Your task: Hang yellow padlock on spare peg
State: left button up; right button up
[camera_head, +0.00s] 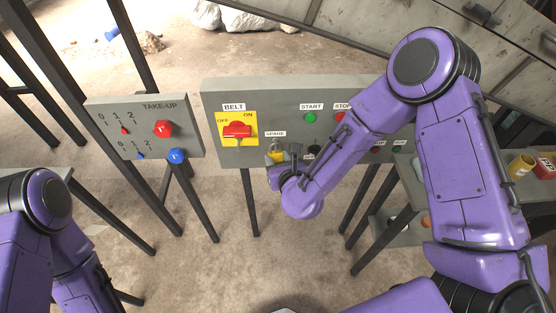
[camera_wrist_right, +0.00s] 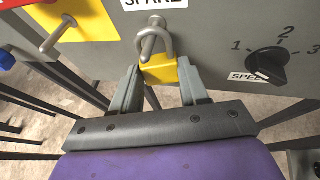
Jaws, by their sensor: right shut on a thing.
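The yellow padlock (camera_wrist_right: 160,70) is between the fingers of my right gripper (camera_wrist_right: 161,88), which is shut on its body. Its grey shackle is raised and appears looped around the metal spare peg (camera_wrist_right: 149,45), under the SPARE label; whether the shackle rests on the peg I cannot tell. In the head view the padlock (camera_head: 276,157) shows as a small yellow patch beside my right gripper (camera_head: 282,160), in front of the grey panel (camera_head: 275,98). My left arm is at the lower left, its gripper out of view.
The yellow BELT switch plate (camera_head: 238,127) with a red handle is left of the peg. In the wrist view a black SPEED knob (camera_wrist_right: 267,68) is to the right. The TAKE-UP panel (camera_head: 110,120) stands further left. A yellow cup (camera_head: 520,166) stands at the far right.

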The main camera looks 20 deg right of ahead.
jog(key=o, duration=1.3)
jog(key=shift+s, duration=0.15)
jog(key=p+v, duration=0.1)
jog(key=v, duration=0.9)
jog(key=shift+s+r+p, duration=0.1)
jog(key=shift+r+p, duration=0.1)
jog(key=shift+p, duration=0.15)
